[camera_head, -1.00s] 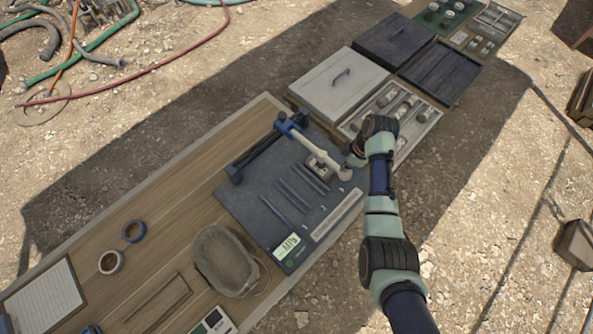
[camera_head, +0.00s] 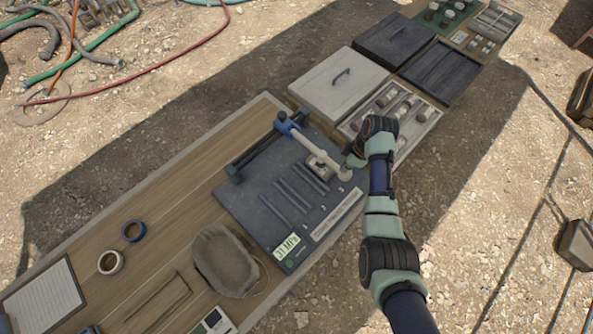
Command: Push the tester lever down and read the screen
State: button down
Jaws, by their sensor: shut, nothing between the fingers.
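The tester (camera_head: 255,195) is a dark grey plate on the wooden table, with a blue pivot post at its back edge. Its pale lever (camera_head: 318,148) runs from the blue pivot down to the right, and its rounded end lies low over the plate. My gripper (camera_head: 353,163) is shut and empty, right at the lever's end, and seems to touch it. The small pale green screen (camera_head: 287,246) at the plate's front corner shows dark characters that look like "31 MPa"; the digits are small and uncertain. A small block under the lever is partly hidden.
A grey-brown cap (camera_head: 224,262) lies left of the tester's front. Two tape rolls (camera_head: 110,262) and a paper sheet (camera_head: 45,298) lie further left. A lidded grey box (camera_head: 338,85) and an open tray of cylinders (camera_head: 424,116) stand behind. The table between is clear.

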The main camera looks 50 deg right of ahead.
notch_tip(320, 180, up, 13)
jog(key=w+p, duration=0.1)
jog(key=p, duration=1)
jog(key=shift+w, duration=0.1)
